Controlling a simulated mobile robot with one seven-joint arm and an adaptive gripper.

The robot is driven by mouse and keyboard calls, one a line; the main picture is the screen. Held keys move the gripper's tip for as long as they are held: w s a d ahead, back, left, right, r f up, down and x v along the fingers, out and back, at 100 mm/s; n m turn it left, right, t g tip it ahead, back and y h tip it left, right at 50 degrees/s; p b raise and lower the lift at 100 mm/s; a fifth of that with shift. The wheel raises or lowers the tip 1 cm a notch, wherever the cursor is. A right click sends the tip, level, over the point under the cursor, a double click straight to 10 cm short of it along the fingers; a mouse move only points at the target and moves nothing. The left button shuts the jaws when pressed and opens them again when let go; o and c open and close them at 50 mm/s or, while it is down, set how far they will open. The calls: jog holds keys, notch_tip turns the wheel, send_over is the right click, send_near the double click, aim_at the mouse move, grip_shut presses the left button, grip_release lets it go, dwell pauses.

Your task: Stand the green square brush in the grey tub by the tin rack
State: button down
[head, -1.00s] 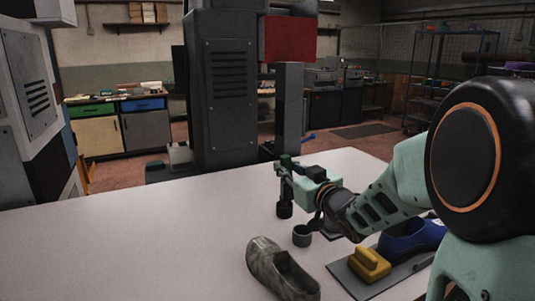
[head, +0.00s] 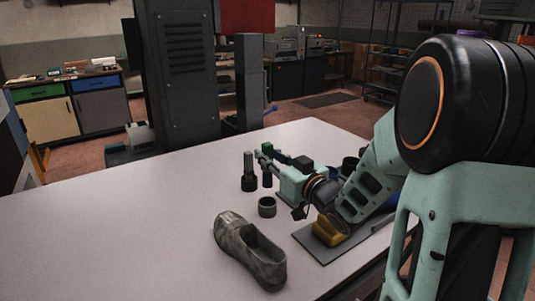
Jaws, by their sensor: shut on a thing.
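My gripper (head: 264,159) is above the far part of the table and seems shut on the green square brush. A small green block (head: 268,147) shows at the fingertips, and a dark piece (head: 267,180) hangs below them. I take both as parts of the brush, but they are too small to be sure. A small open grey tub (head: 267,207) stands on the table in front of my gripper, apart from it. I cannot tell whether this is the tub by the tin rack. No tin rack can be made out; my arm covers much of the right side.
A dark-based grey post (head: 249,172) stands just left of my gripper. A grey shoe (head: 248,252) lies at the front. A yellow block (head: 328,231) rests on a grey board (head: 312,245), partly behind my arm. A dark tub (head: 350,164) shows behind the arm. The table's left is clear.

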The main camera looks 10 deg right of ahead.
aim_at(270, 182)
jog(key=shift+f+b, duration=3.15)
jog(key=shift+f, duration=0.8)
jog(key=c, duration=1.7)
grip_release()
jog(key=v, duration=1.2)
